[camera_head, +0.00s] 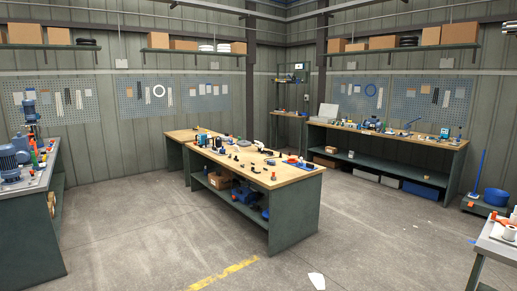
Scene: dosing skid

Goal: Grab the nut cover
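I cannot make out the nut cover among the small parts in view. Several small dark, red and blue parts lie on the wooden workbench (258,185) in the middle of the room, too small to identify. More small items lie on the back right bench (440,141) and on the left bench (50,172). Neither of my grippers shows in the head view.
Open concrete floor (150,240) lies around the middle bench, with a yellow floor mark (225,274) and a pale scrap (317,281) in front. A table corner (492,247) juts in at lower right.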

